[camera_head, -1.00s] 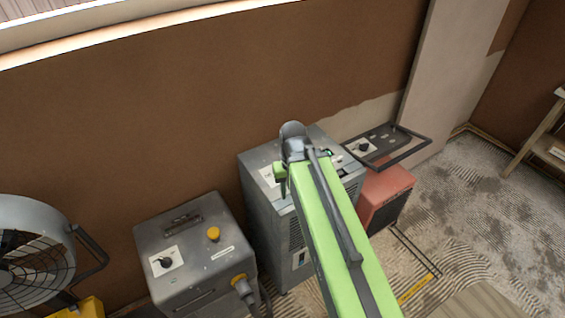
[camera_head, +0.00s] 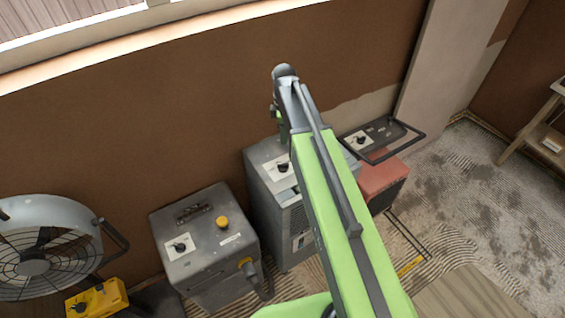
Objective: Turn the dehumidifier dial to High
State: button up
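A tall grey unit (camera_head: 262,205) with side vents, which looks like the dehumidifier, stands against the brown wall in the middle. A black dial (camera_head: 283,167) sits on a pale plate on its top. The dial's lettering and pointer are too small to read. My green arm crosses in front of the unit and hides its right part. My gripper (camera_head: 277,108) is raised above the unit, apart from the dial. Its fingers are mostly hidden by my arm, so its opening does not show.
A lower grey box (camera_head: 205,255) with a dial, yellow knob and cable stands left of the unit. A fan (camera_head: 40,250) and yellow box (camera_head: 97,298) are farther left. A red machine (camera_head: 380,180) with a dial and black handle frame stands right.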

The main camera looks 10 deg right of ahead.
aim_at(284, 164)
notch_tip(284, 164, down, 16)
jog(key=b, duration=1.5)
jog(key=shift+f, duration=0.25)
jog(key=shift+r, duration=0.1)
jog(key=shift+c, duration=0.2)
